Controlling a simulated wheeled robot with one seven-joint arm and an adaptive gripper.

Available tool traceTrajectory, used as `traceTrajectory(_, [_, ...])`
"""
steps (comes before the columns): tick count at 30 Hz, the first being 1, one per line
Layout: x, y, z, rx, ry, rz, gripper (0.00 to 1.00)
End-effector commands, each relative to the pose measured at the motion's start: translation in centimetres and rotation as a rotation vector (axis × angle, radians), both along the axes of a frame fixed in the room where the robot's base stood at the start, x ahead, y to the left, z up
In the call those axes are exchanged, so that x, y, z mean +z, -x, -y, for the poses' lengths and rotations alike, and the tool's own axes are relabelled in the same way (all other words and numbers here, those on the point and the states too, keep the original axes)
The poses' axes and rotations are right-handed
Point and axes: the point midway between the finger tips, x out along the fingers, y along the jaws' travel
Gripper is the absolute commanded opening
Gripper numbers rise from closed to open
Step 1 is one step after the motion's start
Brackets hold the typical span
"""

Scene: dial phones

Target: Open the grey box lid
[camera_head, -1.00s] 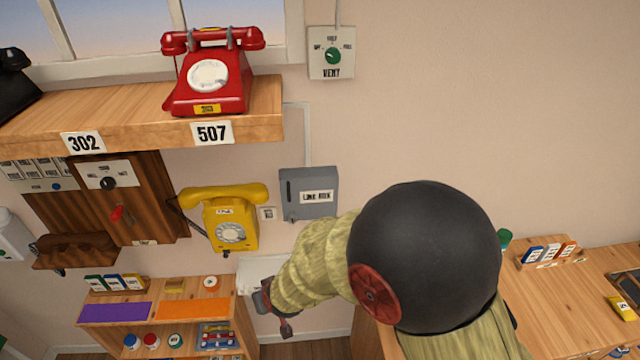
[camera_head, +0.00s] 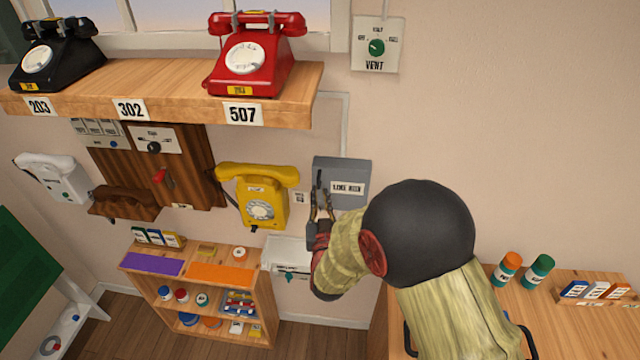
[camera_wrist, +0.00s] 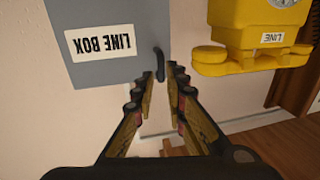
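The grey box (camera_head: 352,172) labelled LINE BOX is fixed to the wall, right of the yellow phone. Its lid looks closed. It also shows upside down in the wrist view (camera_wrist: 125,14). A dark handle (camera_wrist: 160,64) sits near the edge of the lid on the yellow phone's side. My gripper (camera_head: 321,203) is raised to the handle, at the box's lower left. In the wrist view my gripper (camera_wrist: 162,76) has its two fingers apart, with the handle between or just beyond the tips. I cannot tell whether they touch it.
The yellow phone (camera_head: 262,195) hangs close to the left of my gripper. A wooden shelf (camera_head: 165,97) with a red phone (camera_head: 262,60) is above. A small wooden cabinet (camera_head: 150,283) and a white box (camera_head: 290,254) are below. The wall right of the grey box is clear.

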Motion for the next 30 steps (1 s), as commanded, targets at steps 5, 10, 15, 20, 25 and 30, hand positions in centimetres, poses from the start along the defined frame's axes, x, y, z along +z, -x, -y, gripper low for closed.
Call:
traceTrajectory(5, [0.0, -3.0, 0.0, -0.001, 0.0, -0.001, 0.14])
traceTrajectory(10, [0.0, -4.9, -0.1, 0.001, 0.001, -0.001, 0.14])
traceTrajectory(15, [0.0, -5.8, -0.1, 0.002, 0.0, -0.001, 0.14])
traceTrajectory(20, [0.0, -5.8, -0.1, 0.002, 0.0, -0.002, 0.14])
traceTrajectory(25, [0.0, -5.8, -0.1, 0.002, 0.0, -0.002, 0.09])
traceTrajectory(30, [0.0, -5.8, -0.1, 0.002, 0.0, -0.002, 0.0])
